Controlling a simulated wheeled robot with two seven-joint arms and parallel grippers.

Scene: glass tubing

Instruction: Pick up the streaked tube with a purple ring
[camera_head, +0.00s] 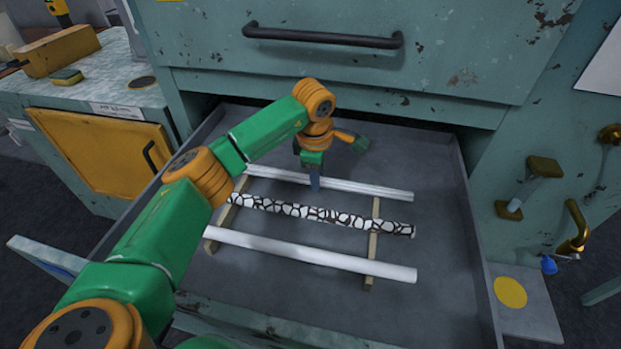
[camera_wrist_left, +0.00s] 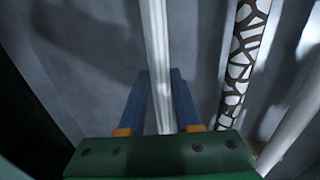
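A thin whitish tube with faint lengthwise streaks (camera_head: 365,187) lies at the back of three tubes in an open drawer. It also runs down the middle of the left wrist view (camera_wrist_left: 157,40). No purple ring can be made out on it. My left gripper (camera_head: 315,187) is lowered over this back tube, left of its middle. In the left wrist view, its two blue fingers (camera_wrist_left: 159,75) stand apart, one on each side of the tube, with narrow gaps. Whether the fingertips reach below the tube is unclear. My right gripper is not in view.
A tube with a dark-and-white cracked pattern (camera_head: 345,218) lies in the middle, close to the left gripper. A plain white tube (camera_head: 320,252) lies in front. Wooden strips (camera_head: 373,240) support the tubes. Drawer walls (camera_head: 465,215) surround them; the drawer floor (camera_head: 430,240) at right is clear.

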